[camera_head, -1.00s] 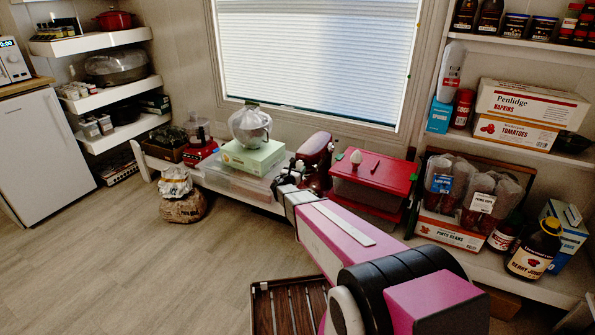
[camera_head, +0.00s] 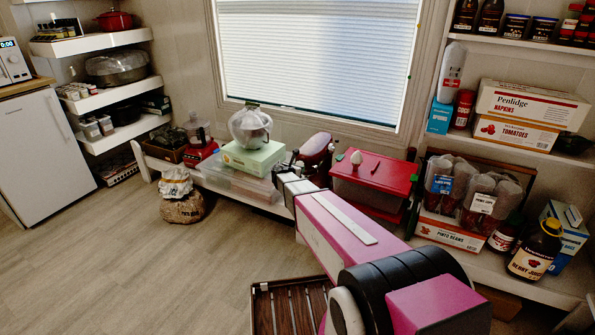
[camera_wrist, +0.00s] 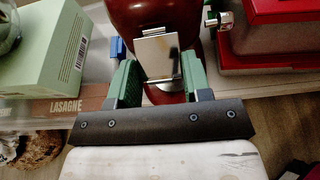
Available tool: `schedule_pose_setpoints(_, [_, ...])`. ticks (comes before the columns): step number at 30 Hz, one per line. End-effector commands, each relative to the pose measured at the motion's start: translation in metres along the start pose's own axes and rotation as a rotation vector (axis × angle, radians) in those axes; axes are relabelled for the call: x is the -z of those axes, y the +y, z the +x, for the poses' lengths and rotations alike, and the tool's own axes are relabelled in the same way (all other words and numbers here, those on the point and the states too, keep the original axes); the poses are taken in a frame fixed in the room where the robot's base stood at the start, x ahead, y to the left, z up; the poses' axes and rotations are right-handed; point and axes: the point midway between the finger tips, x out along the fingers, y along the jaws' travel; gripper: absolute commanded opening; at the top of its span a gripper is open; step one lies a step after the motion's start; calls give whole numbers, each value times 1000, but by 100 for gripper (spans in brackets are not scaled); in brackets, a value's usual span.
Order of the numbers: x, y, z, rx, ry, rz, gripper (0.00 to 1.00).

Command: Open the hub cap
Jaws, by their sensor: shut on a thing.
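The red stand mixer (camera_head: 317,147) stands on the low white shelf under the window. In the wrist view its rounded red body (camera_wrist: 140,15) fills the top middle, with a shiny silver hub cap (camera_wrist: 154,58) facing me. My gripper (camera_wrist: 157,80) has two green fingers, one on each side of the silver piece, and is shut on it. The exact contact at the fingertips is hard to make out. In the head view my gripper (camera_head: 290,172) is at the mixer's near left side, small and partly hidden by my arm.
A green box (camera_head: 253,157) with a round metal-and-glass item on top stands left of the mixer. A red-lidded bin (camera_head: 375,175) stands close on the right. A lasagne box (camera_wrist: 75,108) lies under my left finger's side. The floor at left is open.

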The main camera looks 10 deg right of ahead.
Motion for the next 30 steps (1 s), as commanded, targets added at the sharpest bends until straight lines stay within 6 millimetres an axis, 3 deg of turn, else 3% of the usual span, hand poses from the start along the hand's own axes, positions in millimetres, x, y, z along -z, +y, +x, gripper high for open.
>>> schedule_pose_setpoints(30, [-38, 2, -6, -1, 846, 1, 21])
